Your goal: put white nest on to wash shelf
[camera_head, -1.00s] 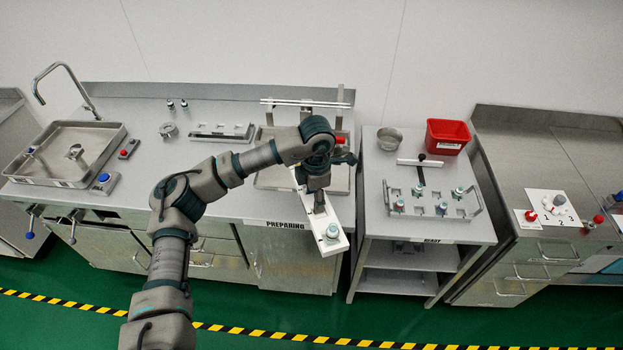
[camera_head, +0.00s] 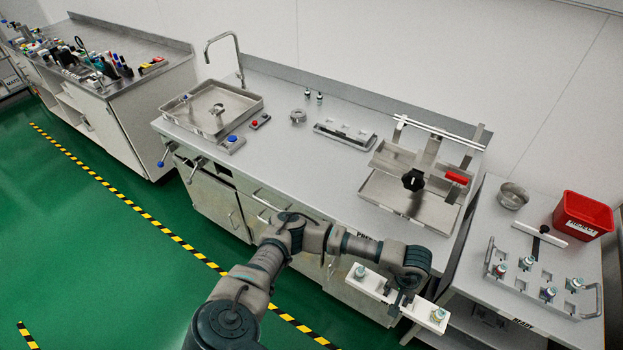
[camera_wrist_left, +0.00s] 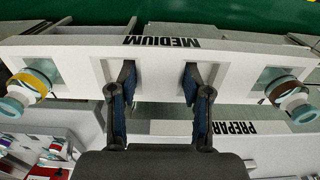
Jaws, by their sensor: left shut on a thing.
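The white nest (camera_head: 372,280) is a long white bar with a round part set near each end. My left gripper (camera_head: 398,300) is shut on its middle and holds it in the air in front of the counter's front edge. In the left wrist view the nest (camera_wrist_left: 225,60) is marked MEDIUM, and both fingers of the gripper (camera_wrist_left: 157,80) reach into square openings at its middle. A teal-and-white part (camera_wrist_left: 30,88) sits at its left end and another (camera_wrist_left: 288,92) at its right end. No shelf labelled wash is readable. My right gripper is not seen.
A metal tray fixture with a black knob (camera_head: 413,180) stands on the counter (camera_head: 300,160). A sink tray (camera_head: 213,100) and faucet are farther left. The right table holds a metal rack (camera_head: 530,290), a red bin (camera_head: 583,216) and a bowl (camera_head: 513,196). Green floor is clear at left.

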